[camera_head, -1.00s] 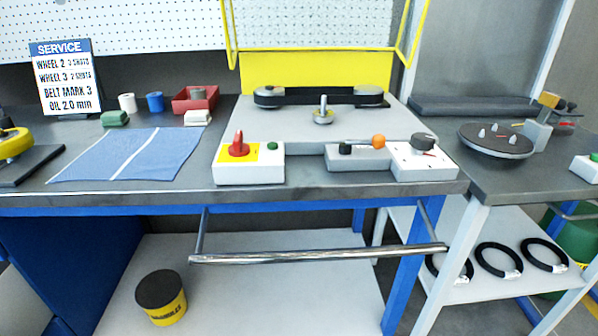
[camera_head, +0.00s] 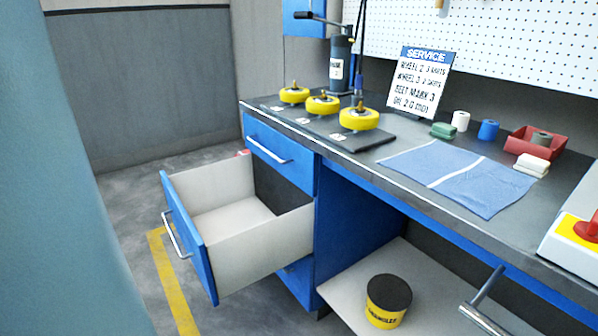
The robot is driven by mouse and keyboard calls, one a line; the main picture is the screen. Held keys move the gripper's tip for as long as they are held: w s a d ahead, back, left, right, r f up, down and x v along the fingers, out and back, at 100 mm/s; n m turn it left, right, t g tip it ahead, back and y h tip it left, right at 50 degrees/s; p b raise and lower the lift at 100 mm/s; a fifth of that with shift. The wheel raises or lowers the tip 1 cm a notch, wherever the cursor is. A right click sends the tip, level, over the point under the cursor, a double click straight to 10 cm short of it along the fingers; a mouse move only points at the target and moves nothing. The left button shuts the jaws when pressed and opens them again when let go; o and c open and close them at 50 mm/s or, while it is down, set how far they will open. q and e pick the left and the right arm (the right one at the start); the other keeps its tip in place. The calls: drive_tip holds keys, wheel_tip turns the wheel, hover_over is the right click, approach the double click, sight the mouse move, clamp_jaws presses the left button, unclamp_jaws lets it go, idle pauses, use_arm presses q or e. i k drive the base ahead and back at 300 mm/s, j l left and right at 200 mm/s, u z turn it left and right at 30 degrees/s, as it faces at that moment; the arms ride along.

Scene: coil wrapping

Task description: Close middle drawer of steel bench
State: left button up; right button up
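The steel bench (camera_head: 430,188) has a blue drawer unit at its left end. The middle drawer (camera_head: 188,240) is pulled well out, with a blue front, a silver bar handle (camera_head: 176,236) and pale inner walls. It looks empty in the part I can see. The top drawer (camera_head: 278,155) above it is shut, with its own silver handle. Part of a lower blue front (camera_head: 298,282) shows beneath the open drawer, mostly hidden by it. Neither of my grippers is in view.
Yellow wheels (camera_head: 323,105) stand on a dark mat on the bench top, by a grease pump (camera_head: 340,62). A blue cloth (camera_head: 450,175) lies to the right. A yellow tub (camera_head: 388,300) stands on the lower shelf. A blue-grey surface fills the left edge. Floor (camera_head: 125,205) left of the drawer is clear.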

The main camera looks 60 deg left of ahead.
sight(233, 241)
drive_tip(key=u, duration=2.5)
